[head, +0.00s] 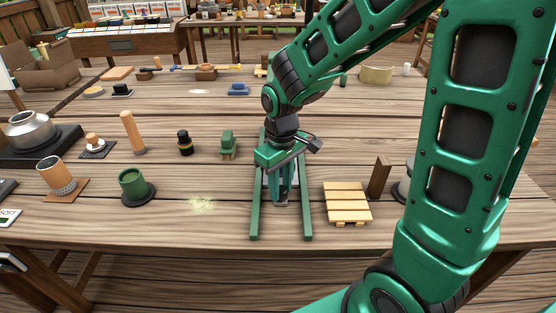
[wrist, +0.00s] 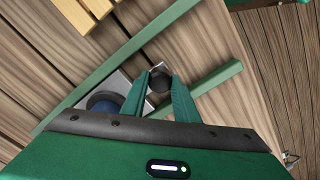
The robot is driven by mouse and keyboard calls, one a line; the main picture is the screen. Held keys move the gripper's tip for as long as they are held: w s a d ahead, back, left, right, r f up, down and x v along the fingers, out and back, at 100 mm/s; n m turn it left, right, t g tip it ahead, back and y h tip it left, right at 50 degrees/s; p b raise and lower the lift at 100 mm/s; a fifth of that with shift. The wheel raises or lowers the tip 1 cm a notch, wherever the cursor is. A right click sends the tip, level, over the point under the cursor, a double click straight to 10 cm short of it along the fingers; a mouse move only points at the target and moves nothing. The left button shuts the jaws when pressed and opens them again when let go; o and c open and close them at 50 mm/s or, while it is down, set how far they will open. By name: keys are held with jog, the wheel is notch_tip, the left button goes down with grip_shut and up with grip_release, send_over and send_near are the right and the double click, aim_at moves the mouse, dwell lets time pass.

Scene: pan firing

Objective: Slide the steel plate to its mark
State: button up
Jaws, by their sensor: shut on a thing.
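The steel plate (wrist: 119,80) shows in the wrist view as a light grey slab lying between two green rails (head: 254,215). A dark blue round piece (wrist: 103,102) sits on it, partly hidden by my gripper's body. A dark round knob (wrist: 158,80) stands at the plate's end near the fingertips. My gripper (head: 280,199) points down between the rails and is shut on this knob; it also shows in the wrist view (wrist: 160,88). In the head view my gripper and wrist hide most of the plate. I cannot make out the mark.
A slatted wooden stand (head: 347,202) lies right of the rails, with a brown block (head: 379,178) beyond it. A green cactus-like piece (head: 229,144), a dark bottle (head: 185,143) and a green cup (head: 133,184) stand to the left. Yellowish crumbs (head: 202,204) lie on open tabletop.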

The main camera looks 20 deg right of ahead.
jog(key=shift+s+a, duration=0.75)
jog(key=shift+s, duration=1.05)
jog(key=shift+s+a, duration=0.7)
jog(key=shift+s, duration=1.05)
jog(key=shift+s+a, duration=0.75)
jog(key=shift+s, duration=1.05)
jog(key=o, duration=1.1)
jog(key=shift+o, duration=0.2)
notch_tip(320, 180, up, 11)
jog(key=s+d+m, duration=0.3)
jog(key=d, duration=0.5)
jog(key=s+d+f+m, duration=0.1)
jog(key=s+d+m, duration=0.2)
jog(key=d, duration=0.4)
jog(key=s+d+m, duration=0.3)
jog(key=d+m, duration=0.2)
jog(key=d, duration=0.3)
jog(key=shift+d+f, duration=0.25)
jog(key=shift+d, duration=0.05)
